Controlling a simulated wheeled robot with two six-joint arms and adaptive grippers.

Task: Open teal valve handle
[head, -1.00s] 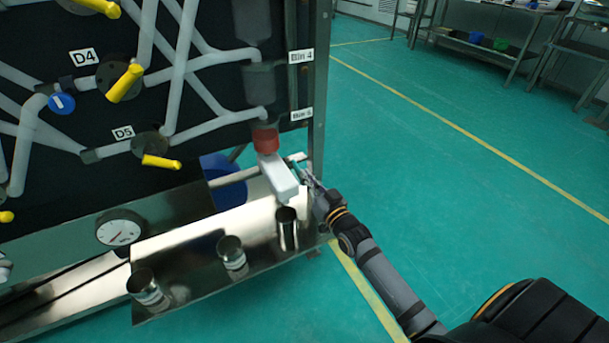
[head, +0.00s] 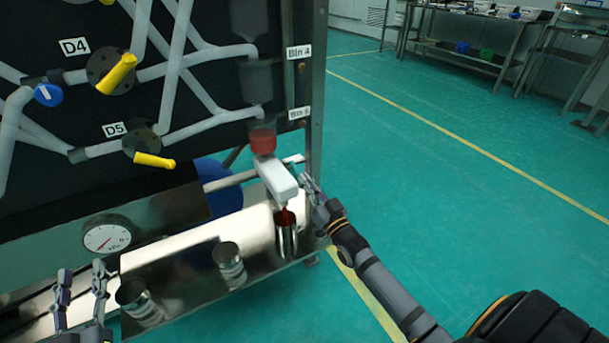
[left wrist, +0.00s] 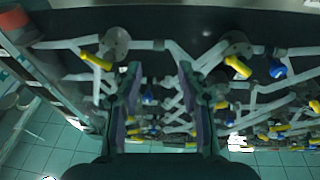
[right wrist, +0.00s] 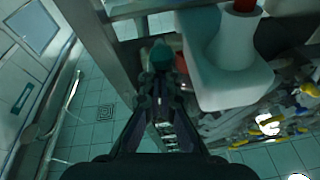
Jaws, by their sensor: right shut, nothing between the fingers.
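The teal valve handle (right wrist: 162,54) shows in the right wrist view just beyond my right fingertips, beside a white outlet block (right wrist: 232,88). In the head view, my gripper mostly hides it. My right gripper (head: 307,184) is shut and empty, at the right side of the outlet block (head: 276,178); it also shows in the right wrist view (right wrist: 160,80). I cannot tell if its tips touch the handle. Red material (head: 286,214) falls from the block into a metal cup (head: 287,240). My left gripper (head: 82,285) is open and empty at lower left, also in the left wrist view (left wrist: 157,75).
Two more metal cups, one in the middle (head: 230,266) and one at left (head: 137,300), stand on the shiny shelf (head: 195,290). A gauge (head: 107,238) is behind them. Yellow handles (head: 154,160) and pipes cover the dark panel. The floor at right is clear.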

